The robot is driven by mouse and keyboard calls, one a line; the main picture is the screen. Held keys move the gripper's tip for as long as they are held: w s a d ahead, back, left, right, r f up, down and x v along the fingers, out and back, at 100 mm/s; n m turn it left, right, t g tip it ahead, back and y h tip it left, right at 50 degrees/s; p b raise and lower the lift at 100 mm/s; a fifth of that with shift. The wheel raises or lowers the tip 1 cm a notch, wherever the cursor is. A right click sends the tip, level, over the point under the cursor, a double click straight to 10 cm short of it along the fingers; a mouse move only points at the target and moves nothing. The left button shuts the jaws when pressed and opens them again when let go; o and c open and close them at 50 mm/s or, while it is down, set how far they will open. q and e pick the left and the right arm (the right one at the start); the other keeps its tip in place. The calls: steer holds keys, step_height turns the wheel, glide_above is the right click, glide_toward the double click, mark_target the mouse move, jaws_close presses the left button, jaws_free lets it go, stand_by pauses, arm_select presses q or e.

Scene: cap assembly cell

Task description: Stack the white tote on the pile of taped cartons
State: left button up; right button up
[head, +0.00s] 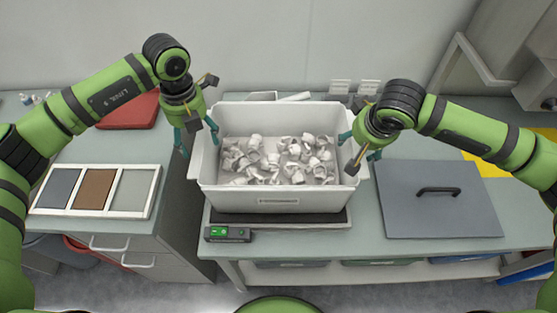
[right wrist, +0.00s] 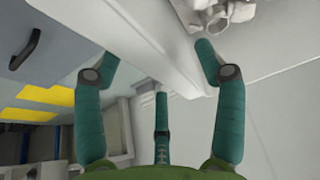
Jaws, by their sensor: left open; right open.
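The white tote (head: 277,200) stands upright on a dark, flat platform (head: 335,217) on the bench and holds many small white parts (head: 275,160). My left gripper (head: 195,140) is open at the tote's left end, with fingers close to the rim. My right gripper (head: 360,152) is open at the tote's right end. In the right wrist view the tote's pale rim (right wrist: 130,45) runs between the open fingers (right wrist: 158,60); I cannot tell whether they touch it. I see no pile of taped cartons in either view.
A small box with a green display (head: 228,234) sits in front of the tote. A grey lid with a black handle (head: 438,205) lies to the right. A framed panel tray (head: 97,190) and a red item (head: 130,110) lie to the left. A wall stands behind.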

arm_select(q)
steer(key=shift+f, duration=0.8)
arm_select(e)
steer(key=shift+x, duration=0.85)
arm_select(q)
jaws_close()
arm_select(e)
jaws_close()
